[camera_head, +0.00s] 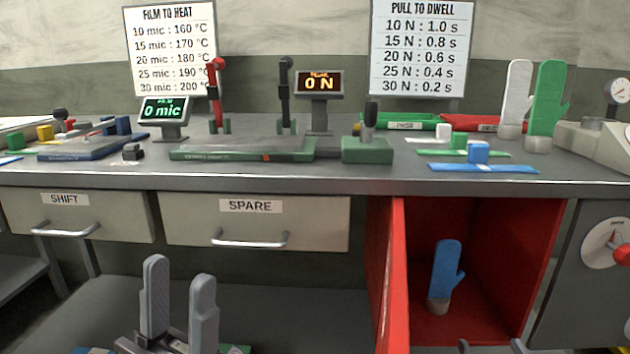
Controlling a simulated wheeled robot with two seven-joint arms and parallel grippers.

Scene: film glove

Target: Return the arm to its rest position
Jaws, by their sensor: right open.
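My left gripper (180,282) is at the bottom left, in front of the bench and below the drawers. Its two grey fingers point up with an empty gap between them. My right gripper (491,347) barely shows at the bottom edge, in front of the red cabinet; its fingertips are apart and most of it is cut off. Both grippers are away from the benchtop and touch nothing that I can see.
The grey bench (300,182) carries a green sealer (240,150), displays and film samples. A red cabinet (480,220) stands open, its door (392,280) jutting forward, with a blue glove (446,270) inside. White (516,90) and green gloves (548,95) stand at the back right. Drawers (255,222) are shut.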

